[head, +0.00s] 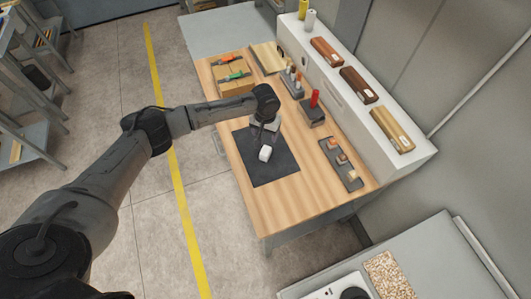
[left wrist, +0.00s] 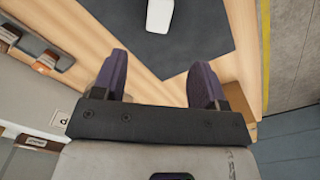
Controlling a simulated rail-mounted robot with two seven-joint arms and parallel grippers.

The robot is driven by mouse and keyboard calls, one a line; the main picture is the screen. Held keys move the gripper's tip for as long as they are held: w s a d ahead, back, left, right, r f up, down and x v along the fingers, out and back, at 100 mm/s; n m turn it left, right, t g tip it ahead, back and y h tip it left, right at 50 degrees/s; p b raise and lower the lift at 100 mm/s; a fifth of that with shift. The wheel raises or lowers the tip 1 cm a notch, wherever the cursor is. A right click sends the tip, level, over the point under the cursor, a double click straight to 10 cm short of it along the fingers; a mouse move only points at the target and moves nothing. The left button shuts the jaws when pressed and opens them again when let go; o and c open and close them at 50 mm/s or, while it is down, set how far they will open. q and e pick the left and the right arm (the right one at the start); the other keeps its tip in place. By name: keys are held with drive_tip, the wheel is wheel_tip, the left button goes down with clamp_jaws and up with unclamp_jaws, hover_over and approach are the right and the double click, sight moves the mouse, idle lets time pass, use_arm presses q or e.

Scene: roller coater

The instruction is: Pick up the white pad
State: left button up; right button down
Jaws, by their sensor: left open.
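The white pad (head: 265,154) is a small white block lying on the dark mat (head: 283,168) on the wooden workbench. In the left wrist view the white pad (left wrist: 160,15) shows at the top edge, partly cut off, beyond the fingertips. My left gripper (head: 259,139) is above the mat, close to the pad in the head view. In the left wrist view its two dark fingers (left wrist: 159,72) are spread apart with nothing between them, and the pad is apart from them. My right gripper is not in view.
A wooden box (head: 236,86) with orange and green tools stands at the bench's far left. A red-handled item in a dark holder (head: 313,111) and a dark tray with small blocks (head: 341,164) lie along the right side. A white shelf (head: 355,95) borders the bench.

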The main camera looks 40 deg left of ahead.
sight(265, 150)
use_arm(q)
wheel_tip(265, 150, down, 13)
drive_tip(key=shift+d+r, duration=0.1)
drive_tip(key=shift+r, duration=0.1)
idle(0.5)
drive_tip(key=shift+c, duration=0.3)
drive_tip(key=c, duration=1)
drive_tip(key=shift+r, duration=0.2)
wheel_tip(265, 150, up, 4)
drive_tip(key=shift+d+r, duration=0.1)
drive_tip(key=shift+d, duration=0.05)
drive_tip(key=d+r, duration=0.2)
drive_tip(key=d, duration=0.1)
drive_tip(key=d+r, duration=0.2)
drive_tip(key=d, duration=0.2)
drive_tip(key=d+r, duration=0.2)
drive_tip(key=d, duration=0.2)
drive_tip(key=shift+d+r, duration=0.2)
drive_tip(key=shift+r, duration=0.05)
